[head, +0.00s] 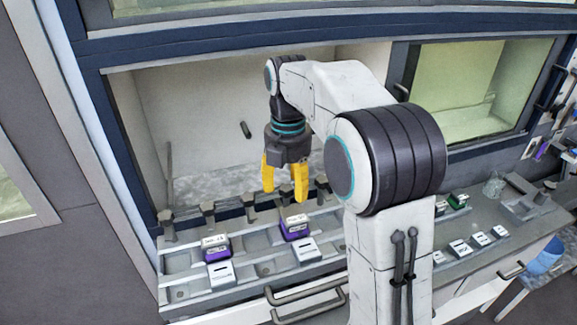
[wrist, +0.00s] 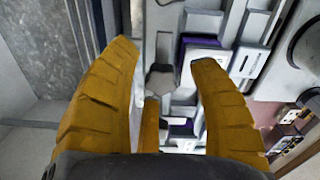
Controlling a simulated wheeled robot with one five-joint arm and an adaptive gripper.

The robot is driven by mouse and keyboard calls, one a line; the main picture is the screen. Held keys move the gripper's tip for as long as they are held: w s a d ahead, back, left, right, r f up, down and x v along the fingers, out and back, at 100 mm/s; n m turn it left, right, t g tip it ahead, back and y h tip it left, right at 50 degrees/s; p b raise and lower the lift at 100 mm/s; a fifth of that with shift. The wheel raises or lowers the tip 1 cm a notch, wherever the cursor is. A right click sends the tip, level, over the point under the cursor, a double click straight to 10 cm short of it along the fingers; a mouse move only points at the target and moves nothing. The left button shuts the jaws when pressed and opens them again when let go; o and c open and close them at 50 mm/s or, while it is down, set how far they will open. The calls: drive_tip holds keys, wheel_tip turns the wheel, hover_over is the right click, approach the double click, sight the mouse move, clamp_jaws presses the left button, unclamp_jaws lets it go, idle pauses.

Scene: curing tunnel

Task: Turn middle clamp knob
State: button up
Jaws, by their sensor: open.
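Several dark grey clamp knobs stand in a row along the back edge of a light grey fixture (head: 185,292). The one near the row's middle (head: 249,203) stands just left of my gripper in the head view. My gripper (head: 284,190) points down with its yellow fingers spread and nothing between them. It is over the row, and its right finger partly hides the knobs behind. In the wrist view a grey knob (wrist: 160,80) shows between the fingers (wrist: 163,58), apart from both. I cannot tell for sure which knob of the row this is.
Purple-and-white blocks (head: 216,247) (head: 296,226) and white blocks (head: 220,272) sit in the fixture's slots. A tunnel opening with a pale back wall (head: 195,105) lies behind. More small blocks (head: 459,248) lie on the counter at right. A drawer handle (head: 305,290) juts out in front.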

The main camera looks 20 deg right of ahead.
sight(288, 186)
wheel_tip(288, 186, up, 12)
drive_tip(key=shift+f, duration=0.25)
idle(0.5)
idle(0.5)
